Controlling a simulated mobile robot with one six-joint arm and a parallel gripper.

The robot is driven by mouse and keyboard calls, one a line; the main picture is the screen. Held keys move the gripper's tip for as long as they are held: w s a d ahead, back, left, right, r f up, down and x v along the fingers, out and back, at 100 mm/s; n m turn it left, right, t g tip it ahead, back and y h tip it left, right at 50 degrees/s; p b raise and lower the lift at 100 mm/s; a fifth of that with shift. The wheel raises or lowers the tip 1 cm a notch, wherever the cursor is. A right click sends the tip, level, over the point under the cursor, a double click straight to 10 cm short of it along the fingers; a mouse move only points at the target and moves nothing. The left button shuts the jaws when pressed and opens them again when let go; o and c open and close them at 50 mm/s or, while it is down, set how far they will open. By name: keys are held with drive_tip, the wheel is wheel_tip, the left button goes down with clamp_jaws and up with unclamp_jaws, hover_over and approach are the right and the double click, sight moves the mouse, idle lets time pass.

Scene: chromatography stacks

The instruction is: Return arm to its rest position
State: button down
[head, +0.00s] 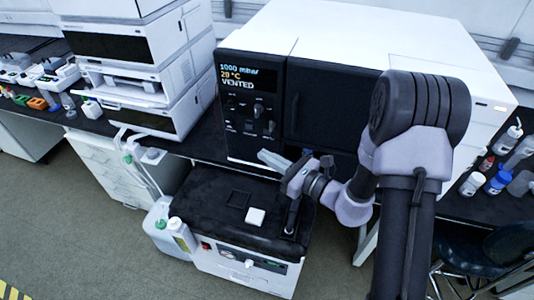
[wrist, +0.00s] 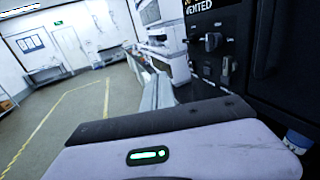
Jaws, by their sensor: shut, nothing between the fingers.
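My gripper (head: 264,156) is in the middle of the head view, its pale fingers shut and empty, pointing left. It is in front of the black-fronted instrument (head: 302,118), whose display reads 1000 mbar, 20 °C and VENTED. It is above the black-topped box unit (head: 228,205) on my front side and appears to hold nothing. My arm bends back from there toward the right. In the wrist view, my wrist housing with a green light fills the bottom, and the grey fingers (wrist: 158,92) show beyond it.
White stacked instruments (head: 140,65) stand on the bench at left. A small white square (head: 255,216) lies on the box unit. Bottles (head: 173,235) stand beside it at left. More bottles (head: 499,180) and a dark chair (head: 490,255) are at right. Open floor lies at lower left.

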drive_tip(key=s+a+r+n+g+b, duration=0.1)
drive_tip(key=s+a+r+n+g, duration=0.25)
drive_tip(key=s+n, duration=0.2)
drive_tip(key=s+a+r+n+g+h, duration=0.1)
drive_tip(key=s+a+r+n+g, duration=0.1)
drive_tip(key=s+n+g, duration=0.35)
drive_tip(key=s+a+r+n+g+b, duration=0.15)
drive_tip(key=s+n, duration=0.25)
drive_tip(key=s, duration=0.4)
drive_tip(key=s+d+r+n+t+h, duration=0.1)
drive_tip(key=s+d+n+t+h, duration=0.1)
drive_tip(key=d+h, duration=0.3)
drive_tip(key=s+d+r+n+t+h, duration=0.1)
drive_tip(key=s+d+n+h, duration=0.3)
drive_tip(key=d, duration=0.4)
drive_tip(key=shift+s+r+n+t+h+b, duration=0.15)
drive_tip(key=shift+r+n+t+h+b, duration=0.1)
drive_tip(key=shift+n+t+h+b, duration=0.35)
drive_tip(key=shift+d, duration=0.1)
